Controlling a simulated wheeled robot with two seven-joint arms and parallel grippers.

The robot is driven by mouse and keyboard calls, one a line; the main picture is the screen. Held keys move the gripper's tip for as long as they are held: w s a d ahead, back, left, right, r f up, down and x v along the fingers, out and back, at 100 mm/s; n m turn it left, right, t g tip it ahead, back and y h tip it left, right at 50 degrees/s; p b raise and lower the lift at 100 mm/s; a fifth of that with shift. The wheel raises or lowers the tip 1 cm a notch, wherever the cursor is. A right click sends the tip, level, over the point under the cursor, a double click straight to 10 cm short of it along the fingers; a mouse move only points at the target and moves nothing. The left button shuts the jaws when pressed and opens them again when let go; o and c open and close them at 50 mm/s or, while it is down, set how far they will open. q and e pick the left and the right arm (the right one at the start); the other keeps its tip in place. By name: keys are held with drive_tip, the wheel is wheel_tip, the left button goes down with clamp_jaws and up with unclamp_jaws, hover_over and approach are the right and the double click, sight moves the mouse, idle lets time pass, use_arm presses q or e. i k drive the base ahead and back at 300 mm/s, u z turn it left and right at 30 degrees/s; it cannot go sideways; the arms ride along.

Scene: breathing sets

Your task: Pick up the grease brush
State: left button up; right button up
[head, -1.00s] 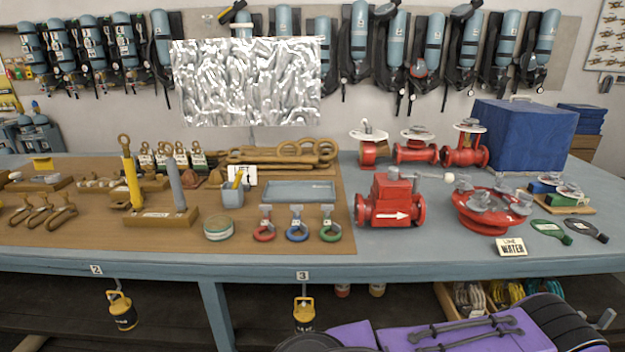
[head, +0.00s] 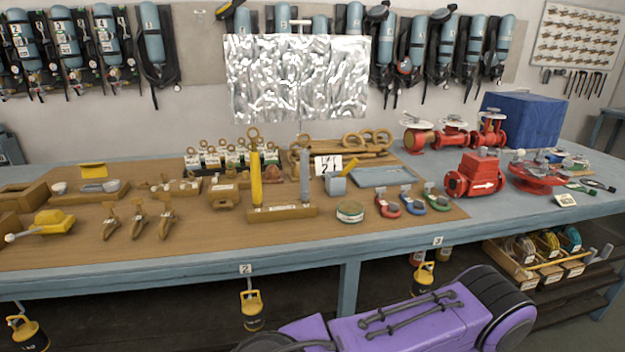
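A small blue-grey cup (head: 336,185) stands on the brown mat on the bench. A yellow stick (head: 347,168) leans out of its top; it may be the grease brush's handle, but its lower end is hidden in the cup and no bristles show. A round tin (head: 350,212) with a green-white band sits in front of the cup. Neither of my grippers is in the head view.
A blue-grey tray (head: 385,177) is right of the cup. Red, blue and green shackles (head: 411,201) lie in front of it. A wooden stand (head: 282,211) with tall yellow and grey posts is left of the cup. Red valves (head: 474,178) stand further right.

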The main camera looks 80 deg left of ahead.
sight(352, 164)
drive_tip(key=z, duration=0.1)
drive_tip(key=k, duration=0.1)
drive_tip(key=u, duration=1.5)
